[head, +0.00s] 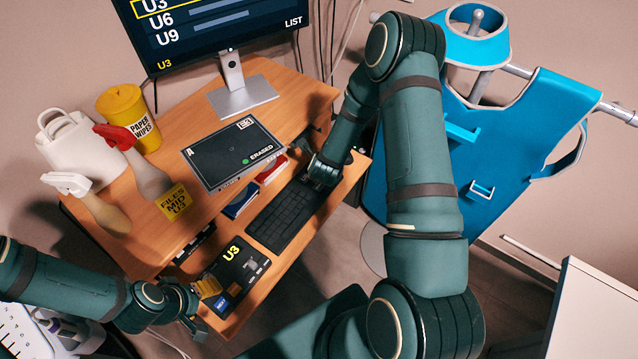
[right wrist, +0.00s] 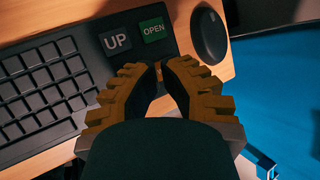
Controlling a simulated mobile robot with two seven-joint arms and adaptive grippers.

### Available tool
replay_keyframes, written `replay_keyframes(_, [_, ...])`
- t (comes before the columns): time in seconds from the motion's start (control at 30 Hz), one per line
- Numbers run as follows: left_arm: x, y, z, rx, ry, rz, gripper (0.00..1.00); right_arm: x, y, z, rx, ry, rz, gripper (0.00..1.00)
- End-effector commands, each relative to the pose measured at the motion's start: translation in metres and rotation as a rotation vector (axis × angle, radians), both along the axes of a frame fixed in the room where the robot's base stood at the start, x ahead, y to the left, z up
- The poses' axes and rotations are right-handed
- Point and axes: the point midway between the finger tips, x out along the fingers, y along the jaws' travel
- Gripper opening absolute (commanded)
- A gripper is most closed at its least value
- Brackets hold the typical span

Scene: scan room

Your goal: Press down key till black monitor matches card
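The black monitor (head: 240,30) is cut off by the top of the head view. It lists U3, U6 and U9, with a yellow outline in the upper rows and a yellow U3 below. A yellow card (head: 174,203) on the desk reads FILES MID U3. The black keyboard (head: 284,216) lies at the desk's front; the right wrist view shows its UP key (right wrist: 117,41) and OPEN key (right wrist: 153,30).
A black box (head: 236,150) marked ERASED stands mid-desk. A black panel (head: 232,276) marked U3 lies beside my left gripper. Yellow wipes (head: 128,117), a white container (head: 78,150) and two bottles crowd the left. A dark mouse (right wrist: 209,35) is right of the keyboard. A blue apron (head: 490,160) hangs right.

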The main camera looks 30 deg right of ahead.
Motion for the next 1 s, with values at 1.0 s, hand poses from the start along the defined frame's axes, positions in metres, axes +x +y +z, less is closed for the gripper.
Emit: replay_keyframes(1.0, [0.000, 0.000, 0.013, 0.000, 0.000, 0.000, 0.64, 0.000, 0.000, 0.024, 0.001, 0.000, 0.000, 0.00])
